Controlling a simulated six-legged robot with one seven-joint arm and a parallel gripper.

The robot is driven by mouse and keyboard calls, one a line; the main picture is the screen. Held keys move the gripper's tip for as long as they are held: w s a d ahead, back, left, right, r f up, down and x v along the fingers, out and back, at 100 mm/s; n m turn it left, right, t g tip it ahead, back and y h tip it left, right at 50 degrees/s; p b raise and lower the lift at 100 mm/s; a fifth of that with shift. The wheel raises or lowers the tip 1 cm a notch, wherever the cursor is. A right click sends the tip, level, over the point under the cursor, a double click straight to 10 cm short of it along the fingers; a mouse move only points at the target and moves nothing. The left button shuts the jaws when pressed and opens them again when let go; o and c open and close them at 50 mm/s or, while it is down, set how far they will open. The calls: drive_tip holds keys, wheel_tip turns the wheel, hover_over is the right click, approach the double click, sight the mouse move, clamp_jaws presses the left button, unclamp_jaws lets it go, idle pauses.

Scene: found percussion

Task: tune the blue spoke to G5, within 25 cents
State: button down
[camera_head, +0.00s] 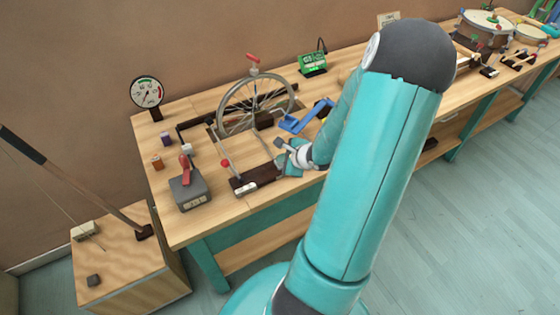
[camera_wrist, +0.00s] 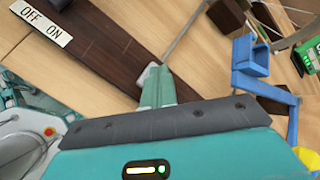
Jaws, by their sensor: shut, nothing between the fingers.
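A spoked wheel (camera_head: 256,105) stands upright on the bench in the head view, with a red-handled part (camera_head: 253,59) at its top. The spokes are too thin to tell a blue one apart. Part of the wheel's rim also shows at the top right of the wrist view (camera_wrist: 297,36). My gripper (camera_head: 281,145) is in front of the wheel and apart from it. In the wrist view my gripper (camera_wrist: 152,78) is shut and empty over a dark wooden strip (camera_wrist: 112,50). A green box with a display (camera_head: 313,64) stands behind the wheel to the right.
A blue bracket (camera_head: 304,119) sits right of my gripper. An OFF/ON plate (camera_wrist: 41,21) lies on the dark strip. A red-levered grey box (camera_head: 188,190) stands at the bench's front left. A round dial (camera_head: 147,92) stands at the back left. Drums (camera_head: 487,27) sit far right.

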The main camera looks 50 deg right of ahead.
drive_tip(key=shift+r, duration=0.95)
drive_tip(key=shift+r, duration=2.5)
